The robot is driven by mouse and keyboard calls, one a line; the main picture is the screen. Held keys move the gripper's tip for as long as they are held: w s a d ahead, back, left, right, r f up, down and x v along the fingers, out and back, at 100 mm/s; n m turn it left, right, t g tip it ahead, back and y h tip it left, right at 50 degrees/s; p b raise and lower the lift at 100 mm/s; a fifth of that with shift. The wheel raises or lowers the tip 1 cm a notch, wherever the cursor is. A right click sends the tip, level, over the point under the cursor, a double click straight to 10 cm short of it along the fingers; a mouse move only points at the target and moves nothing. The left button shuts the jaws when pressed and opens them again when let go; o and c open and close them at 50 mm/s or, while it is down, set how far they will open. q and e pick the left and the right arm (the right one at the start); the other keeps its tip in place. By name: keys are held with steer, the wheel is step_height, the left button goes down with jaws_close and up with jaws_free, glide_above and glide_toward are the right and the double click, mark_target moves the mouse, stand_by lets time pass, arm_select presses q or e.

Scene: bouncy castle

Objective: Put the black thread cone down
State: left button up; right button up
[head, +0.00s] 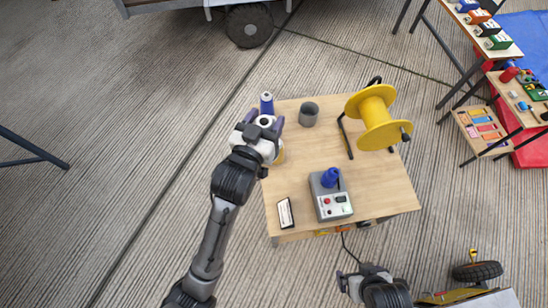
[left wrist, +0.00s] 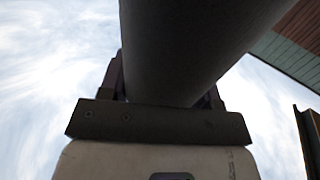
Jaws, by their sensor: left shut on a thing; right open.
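My left gripper (head: 265,121) is shut on the black thread cone (head: 259,122), over the table's back left corner. In the left wrist view the cone (left wrist: 195,45) is a large dark round body between the fingers, close to the camera. Its lower end and any gap to the table are hidden. The wooden table (head: 375,185) carries several things. A blue cone (head: 266,103) shows just behind my left gripper, its base hidden. My right gripper (head: 362,280) is open in front of the table, away from the cone.
A grey cylinder (head: 309,114) stands right of my left gripper. A yellow spool (head: 377,116) on a black stand is at the back right. A grey control box (head: 331,200) with a blue top and a small label card (head: 285,213) are nearer. Something yellow (head: 281,155) is partly hidden by my left wrist.

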arm_select(q)
steer(key=d+f+m+g+h+b, duration=0.1)
steer(key=d+f+b, duration=0.4)
steer(key=f+b, duration=0.35)
steer(key=d+f+m+h+b, duration=0.1)
steer(key=d+f+h+b, duration=0.1)
steer(key=d+f+b, duration=0.6)
steer(key=d+f+m+g+h+b, duration=0.1)
steer(key=d+f+b, duration=0.1)
steer(key=f+b, duration=0.65)
steer(key=w+a+f+b, duration=0.2)
steer(key=a+f+b, duration=0.1)
steer(key=a+f, duration=0.2)
steer(key=w+a+f+b, duration=0.2)
steer(key=a+f, duration=0.3)
steer(key=f, duration=0.3)
steer(key=shift+w+f+b, duration=0.2)
steer(key=shift+w+b, duration=0.15)
steer(key=shift+b, duration=0.2)
steer(key=shift+f, duration=0.15)
steer(key=o, duration=1.1)
